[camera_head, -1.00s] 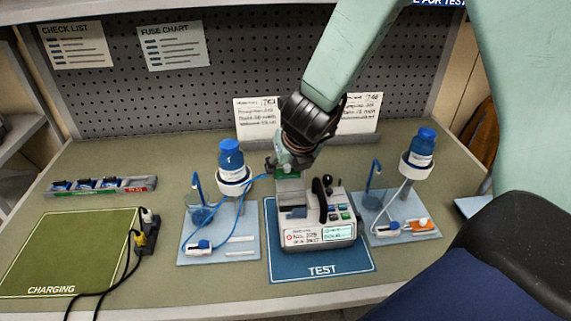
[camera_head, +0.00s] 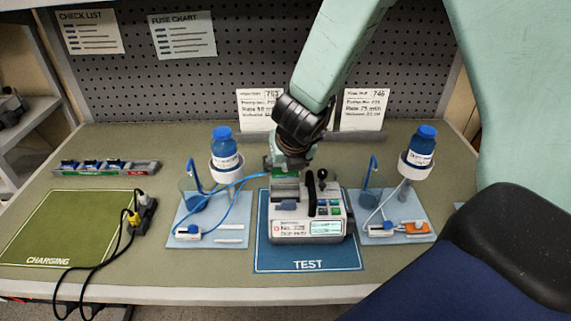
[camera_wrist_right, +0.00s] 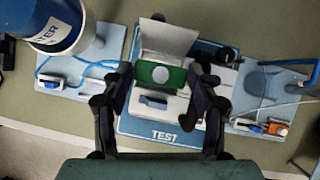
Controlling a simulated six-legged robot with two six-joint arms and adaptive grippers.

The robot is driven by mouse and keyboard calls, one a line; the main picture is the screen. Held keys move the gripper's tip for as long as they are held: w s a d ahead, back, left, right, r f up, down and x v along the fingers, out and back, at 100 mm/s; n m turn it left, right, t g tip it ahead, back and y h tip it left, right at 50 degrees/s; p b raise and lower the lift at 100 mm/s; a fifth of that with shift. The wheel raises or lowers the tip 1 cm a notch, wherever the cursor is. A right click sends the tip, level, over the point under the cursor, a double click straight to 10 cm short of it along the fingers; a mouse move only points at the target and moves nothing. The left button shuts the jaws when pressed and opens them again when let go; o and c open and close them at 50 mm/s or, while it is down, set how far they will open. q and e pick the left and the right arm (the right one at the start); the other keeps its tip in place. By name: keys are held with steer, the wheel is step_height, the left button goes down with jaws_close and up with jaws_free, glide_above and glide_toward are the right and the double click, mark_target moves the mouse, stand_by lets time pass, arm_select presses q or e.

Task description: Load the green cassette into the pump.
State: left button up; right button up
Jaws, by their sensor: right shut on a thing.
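My right gripper (camera_head: 287,163) is shut on the green cassette (camera_wrist_right: 160,75), which lies between its fingers in the right wrist view. In the head view a green sliver of the cassette (camera_head: 285,173) shows below the fingers, at the back left of the pump. The pump (camera_head: 306,217) stands upright on the blue TEST mat (camera_head: 308,264), with a dark handle on top and a lit screen in front. In the wrist view the cassette overlaps the pump; whether they touch I cannot tell. My left gripper is in neither view.
A blue tube runs from the gripper to the left tray (camera_head: 238,241), beside a blue-capped bottle (camera_head: 224,145). A power strip (camera_head: 145,213) stands beside the green charging mat (camera_head: 70,227).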

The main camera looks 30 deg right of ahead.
mark_target(286, 176)
steer(key=shift+d+f, duration=0.25)
steer(key=shift+f, duration=0.05)
steer(key=shift+f+b, duration=0.3)
steer(key=shift+b, duration=0.15)
steer(key=f, duration=0.1)
steer(key=b, duration=0.1)
steer(key=f+b, duration=0.1)
steer(key=shift+w+a+f, duration=0.1)
steer(key=shift+a+f, duration=0.15)
steer(key=shift+f, duration=0.1)
step_height(286, 176, down, 2)
steer(key=shift+d+b, duration=0.15)
steer(key=shift+b, duration=1.05)
steer(key=shift+f+b, duration=0.75)
steer(key=shift+b, duration=0.1)
steer(key=shift+s, duration=0.2)
